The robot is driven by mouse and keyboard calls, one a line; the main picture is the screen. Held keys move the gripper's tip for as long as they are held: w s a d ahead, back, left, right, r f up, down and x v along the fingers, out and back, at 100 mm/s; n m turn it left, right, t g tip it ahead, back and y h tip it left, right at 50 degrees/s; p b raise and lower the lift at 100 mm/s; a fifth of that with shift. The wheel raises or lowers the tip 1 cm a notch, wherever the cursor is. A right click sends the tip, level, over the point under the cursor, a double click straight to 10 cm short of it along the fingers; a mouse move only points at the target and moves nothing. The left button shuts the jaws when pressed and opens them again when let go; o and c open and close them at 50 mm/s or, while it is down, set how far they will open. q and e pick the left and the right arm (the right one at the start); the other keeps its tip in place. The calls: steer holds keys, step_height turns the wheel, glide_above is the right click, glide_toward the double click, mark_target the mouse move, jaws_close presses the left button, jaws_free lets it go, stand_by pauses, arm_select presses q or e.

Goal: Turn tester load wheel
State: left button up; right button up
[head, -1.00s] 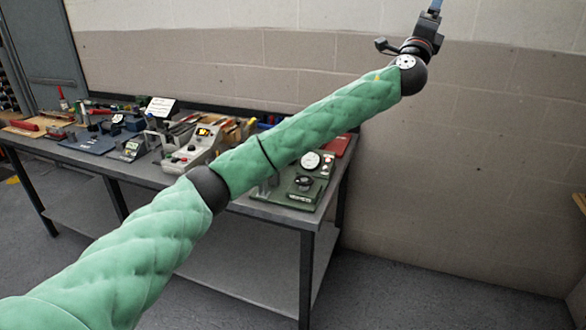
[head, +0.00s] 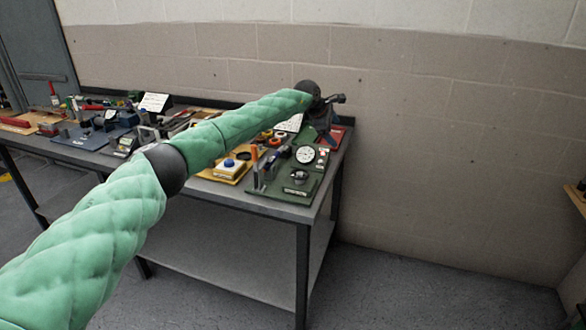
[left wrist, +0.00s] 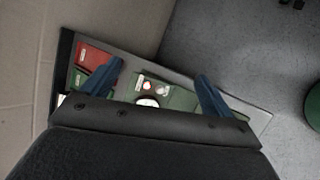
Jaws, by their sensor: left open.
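The tester is a green board (head: 268,193) at the right end of the bench, with a white round dial (head: 305,154) standing on it. A dark load wheel (head: 298,176) with a pale rim sits in front of the dial. My left gripper (left wrist: 160,72) is open and empty, its two blue fingers spread above the bench end. In the head view my left wrist is behind the tester, near the wall, and the fingers are hard to make out. The left wrist view shows green surfaces and a white round dial (left wrist: 148,102) between the fingers; the wheel is not clear there.
A red case (head: 334,136) lies at the bench's back right corner. A yellow unit with a blue knob (head: 229,163) stands left of the tester. Several tools and boards fill the bench's left part. The wall is close behind; open floor lies to the right.

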arm_select(q)
steer(key=s+a+f+m+g+y, duration=0.2)
steer(key=a+f+y, duration=0.15)
steer(key=a, duration=0.35)
steer(key=m+g+y, duration=0.3)
steer(key=m, duration=0.1)
glide_toward(300, 172)
steer(key=shift+s+a, duration=0.15)
steer(key=shift+s, duration=0.1)
steer(key=shift+f, duration=0.1)
steer(key=shift+f+m+p, duration=0.3)
steer(key=shift+f+m, duration=0.1)
steer(key=shift+f+p, duration=1.4)
steer(key=shift+f, duration=2.1)
arm_select(e)
step_height(300, 172, down, 9)
steer(key=d+t, duration=0.1)
steer(key=shift+d+t, duration=0.3)
arm_select(q)
steer(key=c, duration=1)
